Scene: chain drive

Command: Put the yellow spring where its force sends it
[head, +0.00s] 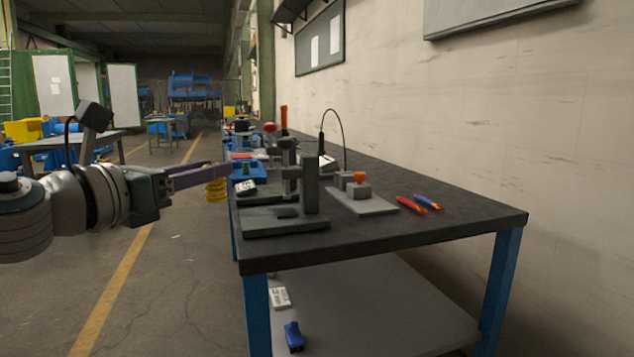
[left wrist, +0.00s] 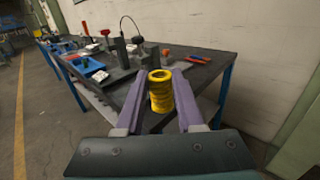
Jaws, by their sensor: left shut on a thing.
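The yellow spring (head: 216,190) is a short upright coil, held between the purple fingers of my left gripper (head: 212,173). It hangs just off the left edge of the table, beside the dark spring tester. The left wrist view shows the spring (left wrist: 160,92) upright between both fingers of my left gripper (left wrist: 160,95). The tester has a dark base plate (head: 285,222) with upright posts. A small white display (head: 245,186) lies beside it; its reading is too small to make out. A blue tray (head: 250,172) with a green thing in it stands farther back. My right gripper is out of view.
The dark worktable (head: 440,222) is clear at its near right. A grey plate with an orange-topped block (head: 360,184) and a red and a blue pen-like tool (head: 428,202) lie right of the tester. A lower shelf (head: 370,310) holds small items. Open floor lies left.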

